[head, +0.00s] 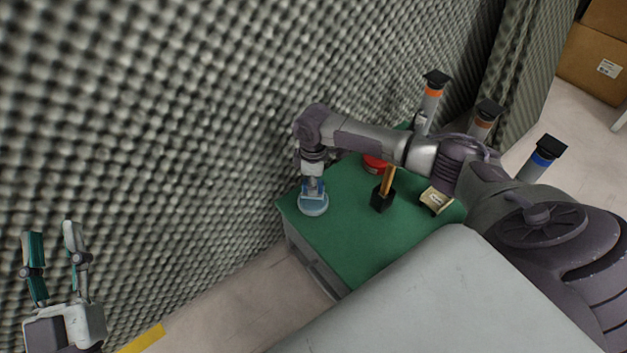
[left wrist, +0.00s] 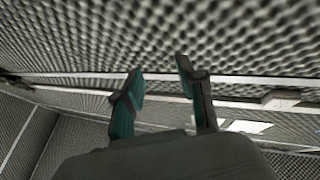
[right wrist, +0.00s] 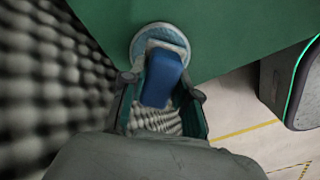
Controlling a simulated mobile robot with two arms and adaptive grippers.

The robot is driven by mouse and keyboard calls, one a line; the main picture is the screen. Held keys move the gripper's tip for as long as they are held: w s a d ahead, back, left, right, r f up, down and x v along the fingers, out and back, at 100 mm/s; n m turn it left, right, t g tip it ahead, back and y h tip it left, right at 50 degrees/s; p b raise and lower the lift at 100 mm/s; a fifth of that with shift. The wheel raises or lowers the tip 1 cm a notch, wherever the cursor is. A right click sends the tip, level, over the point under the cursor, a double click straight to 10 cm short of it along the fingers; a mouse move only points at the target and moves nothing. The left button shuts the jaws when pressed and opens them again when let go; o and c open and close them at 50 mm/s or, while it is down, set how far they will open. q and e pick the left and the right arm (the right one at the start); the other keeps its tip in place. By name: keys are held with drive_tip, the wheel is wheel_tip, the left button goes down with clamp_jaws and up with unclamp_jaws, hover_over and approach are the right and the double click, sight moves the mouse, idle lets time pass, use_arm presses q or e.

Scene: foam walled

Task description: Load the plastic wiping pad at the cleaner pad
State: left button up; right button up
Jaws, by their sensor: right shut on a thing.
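My right gripper (head: 313,187) points down over the left corner of the green-topped table (head: 335,243). It is shut on the blue handle of a round, pale blue pad tool (head: 313,205). In the right wrist view, the handle (right wrist: 162,80) lies between the fingers, and the round disc (right wrist: 138,48) is beyond it over the green top. I cannot tell whether the disc touches the table. I cannot tell a separate wiping pad from the tool. My left gripper (head: 52,245) is open and empty at the lower left, away from the table; its fingers also show in the left wrist view (left wrist: 160,78).
On the table are a red round item (head: 374,164), a black block with an orange handle (head: 382,199) and a beige item (head: 436,199). Black-capped bottles (head: 432,95) stand behind my right arm. A foam wall (head: 180,130) borders the table's left side.

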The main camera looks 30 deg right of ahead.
drive_tip(key=shift+r+p, duration=0.6)
drive_tip(key=shift+p, duration=0.1)
drive_tip(key=shift+r+p, duration=0.45)
drive_tip(key=shift+p, duration=0.1)
drive_tip(key=shift+r+p, duration=0.25)
drive_tip(key=shift+p, duration=0.1)
drive_tip(key=shift+r+p, duration=0.25)
drive_tip(key=shift+p, duration=0.05)
drive_tip(key=shift+r+p, duration=0.25)
drive_tip(key=shift+p, duration=0.05)
use_arm(q)
drive_tip(key=s+a+f+g+y, duration=0.2)
drive_tip(key=f+g, duration=0.4)
drive_tip(key=f, duration=0.3)
drive_tip(key=s+a+f+g+y, duration=0.2)
drive_tip(key=s+f+g, duration=0.1)
drive_tip(key=f+g, duration=0.4)
drive_tip(key=shift+s+a+f+n, duration=0.15)
drive_tip(key=shift+s+f+n, duration=0.2)
drive_tip(key=shift+f, duration=0.95)
use_arm(e)
drive_tip(key=shift+r, duration=0.2)
use_arm(q)
drive_tip(key=shift+p, duration=0.3)
use_arm(e)
drive_tip(key=shift+a, duration=0.1)
